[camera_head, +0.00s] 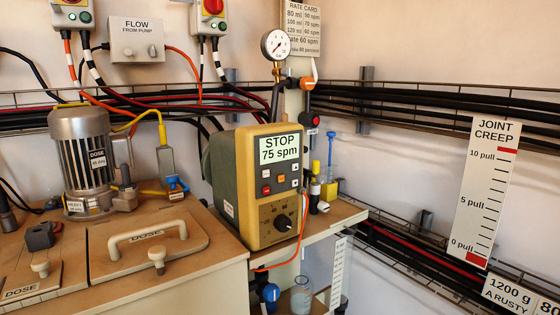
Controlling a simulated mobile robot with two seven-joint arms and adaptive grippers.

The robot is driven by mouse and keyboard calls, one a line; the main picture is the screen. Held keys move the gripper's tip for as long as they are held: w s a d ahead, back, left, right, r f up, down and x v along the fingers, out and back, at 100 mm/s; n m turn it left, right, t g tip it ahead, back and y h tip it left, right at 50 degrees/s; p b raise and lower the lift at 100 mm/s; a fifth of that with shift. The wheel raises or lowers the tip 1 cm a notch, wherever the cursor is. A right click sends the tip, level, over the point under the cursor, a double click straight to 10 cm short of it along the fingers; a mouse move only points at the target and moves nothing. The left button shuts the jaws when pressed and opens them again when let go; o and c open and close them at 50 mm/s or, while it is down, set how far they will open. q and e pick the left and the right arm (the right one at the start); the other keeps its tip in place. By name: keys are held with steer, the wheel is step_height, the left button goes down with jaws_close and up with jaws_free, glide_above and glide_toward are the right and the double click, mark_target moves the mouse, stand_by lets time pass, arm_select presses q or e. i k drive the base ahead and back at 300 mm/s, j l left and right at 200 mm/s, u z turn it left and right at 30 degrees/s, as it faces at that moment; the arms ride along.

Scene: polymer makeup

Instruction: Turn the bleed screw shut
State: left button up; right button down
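No part is labelled as the bleed screw, and I cannot tell which one it is. The yellow and grey dosing pump (262,185) stands on the bench, its display reading "STOP 75 spm". A black dial (283,223) is on its front. A blue knob (271,293) shows below the shelf. A blue-handled valve (175,186) sits left of the pump. Neither of my grippers is in view.
A motor (85,150) and a hatch lid (148,243) with a raised handle are at left. A pressure gauge (275,45) stands above the pump. A clear jar (301,294) is below the shelf. An orange hose hangs before the pump. Cable trays line the walls.

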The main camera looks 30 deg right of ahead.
mark_target(321, 178)
steer(key=k+l+z, duration=0.1)
steer(key=k+l, duration=0.15)
steer(key=l, duration=0.15)
steer(key=k+l+z, duration=0.15)
steer(key=k+l, duration=0.15)
steer(key=k+l+z, duration=0.1)
steer(key=l, duration=0.4)
steer(key=k, duration=0.1)
